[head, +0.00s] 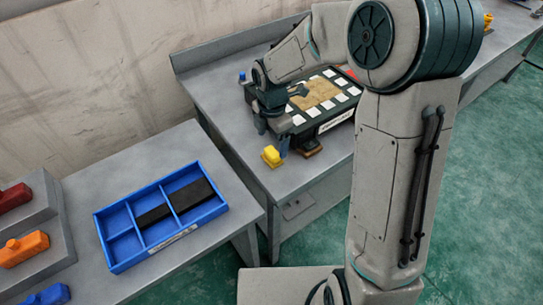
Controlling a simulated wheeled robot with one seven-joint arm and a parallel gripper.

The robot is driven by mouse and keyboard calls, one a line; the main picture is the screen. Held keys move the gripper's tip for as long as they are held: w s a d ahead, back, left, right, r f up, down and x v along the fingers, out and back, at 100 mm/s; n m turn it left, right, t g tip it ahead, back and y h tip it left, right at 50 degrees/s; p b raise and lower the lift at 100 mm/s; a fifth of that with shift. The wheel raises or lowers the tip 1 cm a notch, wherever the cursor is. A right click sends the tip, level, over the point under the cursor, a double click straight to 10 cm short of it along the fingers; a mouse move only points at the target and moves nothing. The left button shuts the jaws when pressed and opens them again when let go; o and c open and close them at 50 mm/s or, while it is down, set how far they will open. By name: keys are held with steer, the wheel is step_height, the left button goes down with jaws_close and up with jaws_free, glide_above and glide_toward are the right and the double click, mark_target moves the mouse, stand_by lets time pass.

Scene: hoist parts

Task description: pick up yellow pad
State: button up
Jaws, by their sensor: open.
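A small yellow piece (271,156), which I take as the yellow pad, sits near the front left edge of the grey workbench (225,105). It looks like a block on a thin flat base. My gripper (271,128) points down over the bench, just behind and above the yellow piece. Its jaws are open, and I see nothing held between them. The gripper appears apart from the yellow piece, though the view is too small to be sure of the gap.
A dark board with white squares and a tan panel (318,93) lies right of my gripper. A blue divided tray (112,257) with black strips stands on the nearer table. Colored parts, including an orange one (24,249), are at left.

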mark_target(272, 152)
step_height(272, 152, down, 6)
steer(key=shift+f, duration=0.25)
steer(key=shift+w, duration=0.1)
steer(key=c, duration=1.1)
